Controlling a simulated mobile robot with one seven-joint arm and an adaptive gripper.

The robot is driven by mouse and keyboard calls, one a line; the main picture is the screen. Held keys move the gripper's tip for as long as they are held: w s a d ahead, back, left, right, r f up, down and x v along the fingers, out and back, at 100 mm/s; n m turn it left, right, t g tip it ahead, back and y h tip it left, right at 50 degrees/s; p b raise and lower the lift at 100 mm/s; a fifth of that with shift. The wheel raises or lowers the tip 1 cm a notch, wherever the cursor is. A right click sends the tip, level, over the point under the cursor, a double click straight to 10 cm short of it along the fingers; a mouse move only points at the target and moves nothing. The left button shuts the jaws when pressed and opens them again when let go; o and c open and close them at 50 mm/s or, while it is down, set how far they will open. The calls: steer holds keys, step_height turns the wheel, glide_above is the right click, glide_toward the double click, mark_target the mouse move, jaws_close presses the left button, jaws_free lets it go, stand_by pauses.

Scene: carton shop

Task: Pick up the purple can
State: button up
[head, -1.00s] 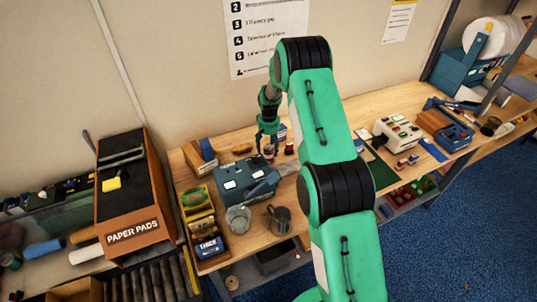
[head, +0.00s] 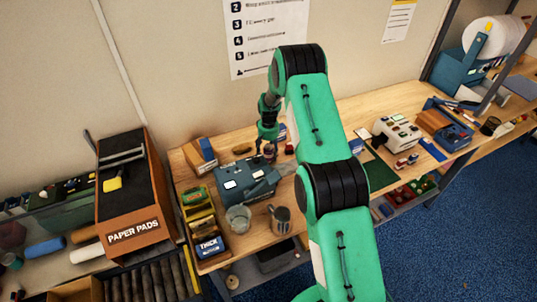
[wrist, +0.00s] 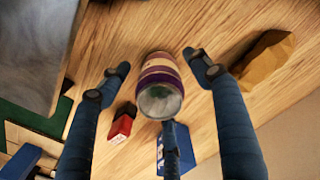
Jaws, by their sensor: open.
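The purple can (wrist: 160,88), banded in purple, white and dark red with a greenish end, stands on the wooden bench. In the wrist view it lies between my gripper's spread fingers. My gripper (wrist: 157,66) is open, with one finger on each side of the can and a third finger below it in the picture. Gaps show between the side fingers and the can; I cannot tell whether the third finger touches it. In the head view my gripper (head: 267,146) points down over the can (head: 270,155), whose upper part is partly hidden by the fingers.
A small red and black item (wrist: 121,122) and a blue box (wrist: 161,152) are close to the can. A brown lump (wrist: 264,60) lies to the right in the wrist view. A blue-grey machine (head: 247,182), a glass (head: 238,218) and a metal mug (head: 280,219) stand nearer the bench front.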

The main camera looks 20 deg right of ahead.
steer(key=c, duration=0.9)
steer(key=shift+r, duration=0.1)
steer(key=shift+r+b, duration=0.55)
steer(key=shift+r, duration=4.35)
